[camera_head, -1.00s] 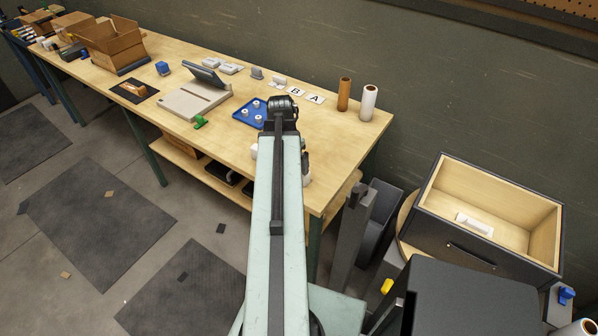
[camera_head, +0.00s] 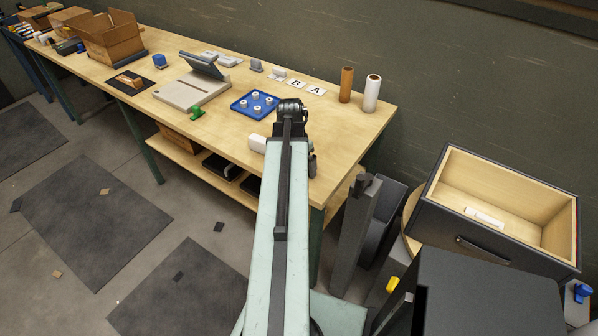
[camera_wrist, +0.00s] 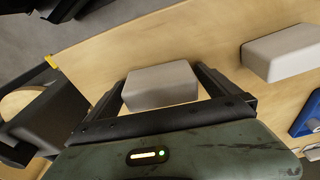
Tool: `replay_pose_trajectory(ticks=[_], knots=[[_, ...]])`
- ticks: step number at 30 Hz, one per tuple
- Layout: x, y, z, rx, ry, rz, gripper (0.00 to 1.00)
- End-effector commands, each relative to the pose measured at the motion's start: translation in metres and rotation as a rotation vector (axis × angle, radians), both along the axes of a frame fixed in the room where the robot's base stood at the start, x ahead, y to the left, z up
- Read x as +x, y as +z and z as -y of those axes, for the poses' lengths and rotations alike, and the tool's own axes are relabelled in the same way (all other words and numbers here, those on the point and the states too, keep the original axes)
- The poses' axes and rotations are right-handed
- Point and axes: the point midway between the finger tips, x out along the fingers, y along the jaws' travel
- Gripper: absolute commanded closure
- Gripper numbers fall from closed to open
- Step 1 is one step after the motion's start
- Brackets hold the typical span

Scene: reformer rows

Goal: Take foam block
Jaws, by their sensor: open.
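A pale grey-white foam block (camera_wrist: 160,86) lies on the wooden bench in the wrist view, between the two dark fingers of my gripper (camera_wrist: 161,90). The fingers are open, one on each side of it, with no clear grip on it. A second pale block (camera_wrist: 284,52) lies on the bench to the right in the wrist view. In the head view a white block (camera_head: 257,143) shows just left of my arm, which hides most of the gripper area and the block between the fingers.
A blue tray (camera_head: 242,106) with several white pieces sits beyond my arm. A brown roll (camera_head: 346,85) and a white roll (camera_head: 372,93) stand at the bench's right end. An open wooden-lined drawer box (camera_head: 530,221) is at the right, past dark bins.

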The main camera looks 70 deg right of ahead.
Motion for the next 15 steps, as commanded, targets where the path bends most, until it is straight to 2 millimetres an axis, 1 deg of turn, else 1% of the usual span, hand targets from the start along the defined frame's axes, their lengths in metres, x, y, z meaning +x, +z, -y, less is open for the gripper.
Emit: replay_pose_trajectory(ticks=[5,8,9,11,12,15], knots=[[-0.0003,0.0011,0.0002,0.0,0.0,0.0,0.0],[-0.0004,0.0012,0.0001,0.0,-0.001,0.0,0.25],[-0.0004,0.0012,0.0001,0.0,-0.001,0.0,0.36],[-0.0005,0.0013,0.0002,0.0,-0.001,0.0,0.53],[-0.0005,0.0013,0.0002,0.0,-0.001,0.0,0.57],[-0.0006,0.0013,0.0002,0.0,-0.001,0.0,0.57]])
